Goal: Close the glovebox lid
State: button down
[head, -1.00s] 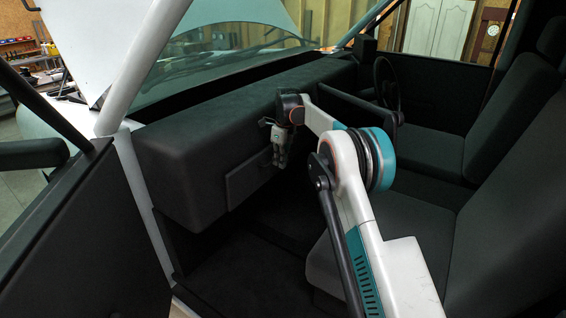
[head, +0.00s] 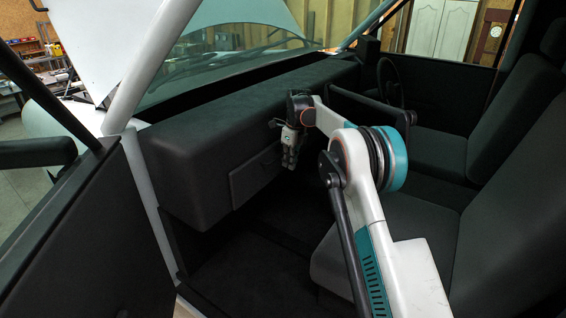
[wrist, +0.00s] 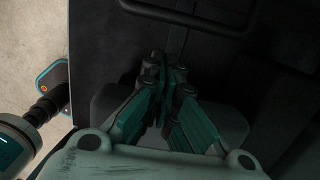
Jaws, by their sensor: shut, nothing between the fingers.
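The glovebox lid (head: 250,181) is a dark rectangular panel on the passenger-side front of the black dashboard (head: 195,150). It stands nearly upright and looks close to flush with the face around it; a small gap is too dark to judge. My gripper (head: 289,165) hangs with its fingers pointing down at the right end of the lid, in front of the dash. I cannot tell whether it touches the lid. In the wrist view my gripper (wrist: 166,78) has its fingertips together and empty, over dark surfaces; the lid is not clearly distinguishable there.
The passenger seat (head: 400,220) is to the right of my arm, and the steering wheel (head: 389,80) is beyond it. A dark door (head: 80,240) stands at the left. The dark footwell floor (head: 250,262) below the dash is clear.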

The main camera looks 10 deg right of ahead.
notch_tip(320, 180, up, 10)
jog(key=w+a+p, duration=0.2)
jog(key=s+r+n+t+b, duration=0.1)
jog(key=s+r+n+b, duration=0.2)
jog(key=s+r+n, duration=0.4)
jog(key=s+r+n+t+b, duration=0.2)
jog(key=s+r+n, duration=0.2)
jog(key=s, duration=0.5)
jog(key=s+f+n+t+b, duration=0.1)
jog(key=s+f+n+b, duration=0.3)
jog(key=s, duration=0.8)
jog(key=s+f+n+t, duration=0.15)
jog(key=s+n, duration=0.35)
jog(key=s, duration=0.7)
jog(key=s+d+f+n+h+b, duration=0.1)
jog(key=s+f+n+b, duration=0.2)
jog(key=s+f+n, duration=0.4)
jog(key=s+f, duration=0.7)
jog(key=s, duration=0.1)
jog(key=shift+f+t, duration=0.25)
jog(key=shift+t, duration=0.1)
jog(key=shift+s+a, duration=0.1)
jog(key=shift+a, duration=0.05)
